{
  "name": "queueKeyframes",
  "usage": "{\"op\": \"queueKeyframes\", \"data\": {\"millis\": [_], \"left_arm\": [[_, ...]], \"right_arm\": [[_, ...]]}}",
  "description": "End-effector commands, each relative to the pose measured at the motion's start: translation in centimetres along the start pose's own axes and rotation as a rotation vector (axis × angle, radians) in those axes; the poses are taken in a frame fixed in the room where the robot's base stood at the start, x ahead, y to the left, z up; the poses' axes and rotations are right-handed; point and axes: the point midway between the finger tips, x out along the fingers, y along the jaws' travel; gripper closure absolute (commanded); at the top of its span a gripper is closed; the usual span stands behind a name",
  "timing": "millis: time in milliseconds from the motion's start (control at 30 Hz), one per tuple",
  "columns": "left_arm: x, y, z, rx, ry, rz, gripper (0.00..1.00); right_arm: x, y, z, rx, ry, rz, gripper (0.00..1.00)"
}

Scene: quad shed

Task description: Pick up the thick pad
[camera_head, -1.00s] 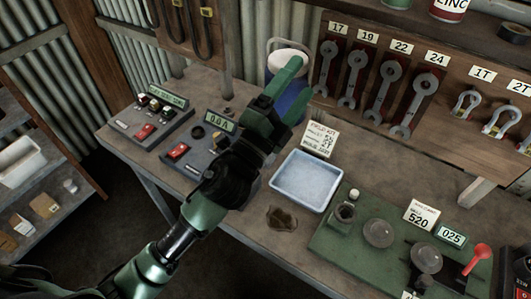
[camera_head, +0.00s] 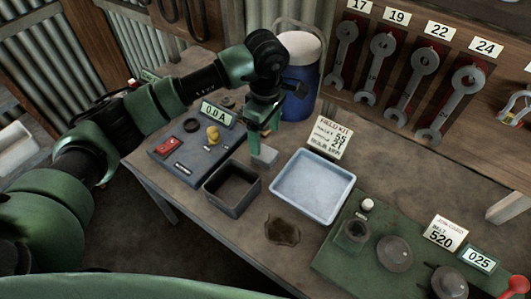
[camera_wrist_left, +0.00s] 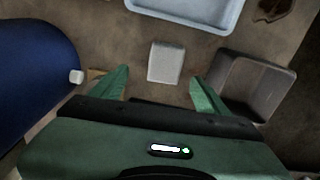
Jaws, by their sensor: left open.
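A small light grey block, which looks like the thick pad (camera_head: 265,157), sits on the bench between the blue jug and the white tray. It also shows in the left wrist view (camera_wrist_left: 165,62), centred between my fingers and just beyond their tips. My left gripper (camera_head: 263,138) points down just above and behind the pad. It is open and empty, with one finger to each side in the left wrist view (camera_wrist_left: 161,84). I cannot tell the exact height of the fingertips over the bench. My right gripper is not in view.
A dark open box (camera_head: 232,187) stands close to the pad, and a white tray (camera_head: 312,187) lies to its right. A blue jug (camera_head: 299,92) stands behind. A grey meter panel (camera_head: 190,150) is at left, a green fixture board (camera_head: 340,262) at front right.

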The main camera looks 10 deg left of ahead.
Motion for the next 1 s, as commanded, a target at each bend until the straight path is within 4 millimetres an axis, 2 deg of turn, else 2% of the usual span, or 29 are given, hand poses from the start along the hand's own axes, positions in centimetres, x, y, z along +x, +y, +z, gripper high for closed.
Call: {"op": "queueKeyframes", "data": {"millis": [300, 400, 500, 700, 733, 767, 933, 967, 1000], "left_arm": [[3.8, -1.1, 1.1, 0.001, -0.007, -0.006, 0.25], [5.2, -0.9, 1.0, -0.001, -0.007, -0.003, 0.25], [6.0, -0.9, 1.0, 0.001, -0.007, 0.0, 0.25], [6.2, -0.8, 1.0, 0.001, -0.007, 0.002, 0.25], [6.2, -0.8, 1.0, 0.001, -0.007, 0.002, 0.27], [6.2, -0.8, 1.0, 0.001, -0.007, 0.002, 0.36], [6.1, -0.8, 1.0, 0.001, -0.007, 0.002, 0.83], [6.1, -0.8, 1.0, 0.001, -0.007, 0.002, 0.9], [6.1, -0.8, 1.0, 0.001, -0.007, 0.002, 0.9]], "right_arm": [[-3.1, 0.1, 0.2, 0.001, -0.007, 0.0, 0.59], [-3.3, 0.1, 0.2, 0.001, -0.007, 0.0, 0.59], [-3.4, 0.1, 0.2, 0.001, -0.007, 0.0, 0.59], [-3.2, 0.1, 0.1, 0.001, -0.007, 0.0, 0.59], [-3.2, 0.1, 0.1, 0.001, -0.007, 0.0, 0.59], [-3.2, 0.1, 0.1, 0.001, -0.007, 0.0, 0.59], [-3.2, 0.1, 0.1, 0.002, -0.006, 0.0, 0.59], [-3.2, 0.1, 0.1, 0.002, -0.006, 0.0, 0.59], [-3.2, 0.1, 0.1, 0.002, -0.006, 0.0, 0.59]]}}
